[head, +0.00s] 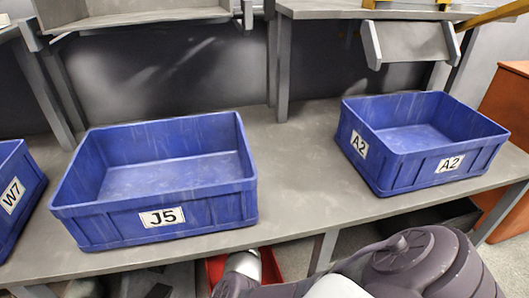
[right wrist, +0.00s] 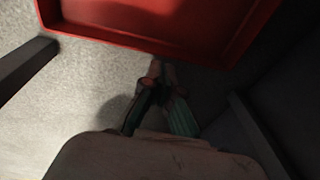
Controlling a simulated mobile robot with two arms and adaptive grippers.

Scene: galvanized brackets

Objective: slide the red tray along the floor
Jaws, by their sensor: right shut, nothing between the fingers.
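The red tray (right wrist: 150,45) lies on the pale floor at the top of the right wrist view, partly cut off by the frame. In the head view only a bit of the red tray (head: 272,268) shows below the table's front edge, behind my arm. My right gripper (right wrist: 160,72) is shut and empty, its fingertips close to the tray's near rim. I cannot tell whether they touch it. My left gripper is not in view.
The grey table (head: 290,170) stands over the tray and carries blue bins marked J5 (head: 215,212), A2 (head: 397,178) and W7 (head: 25,205). A dark bar (right wrist: 25,65) stands left of the tray in the wrist view. Bare floor (right wrist: 75,90) shows beside the gripper.

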